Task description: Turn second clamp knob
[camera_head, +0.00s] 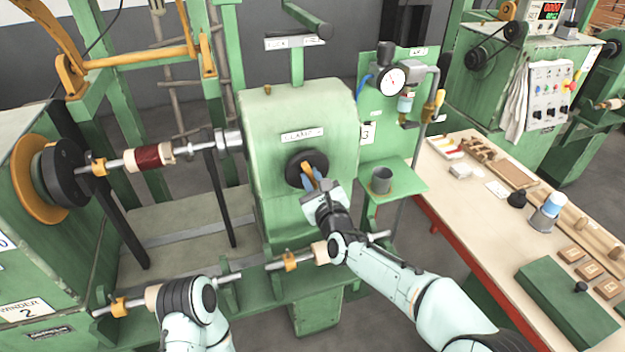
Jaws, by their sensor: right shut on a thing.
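The clamp knob (306,169) is a black round disc with an orange grip across its middle. It sits on the front of the green housing (262,120), below a white label that seems to read CLAMP. My right gripper (311,178) reaches up from the lower right and is shut on the knob's orange grip, its blue-grey fingers partly covering it. My left arm (188,310) shows at the bottom left, below the lower shaft; its gripper cannot be seen.
An upper shaft with a dark red coil (150,157) runs left of the housing. A lower shaft with orange clamps (290,261) passes in front. A gauge (391,79) and a grey cup (381,180) on a green shelf are at the right. A workbench (470,226) stands farther right.

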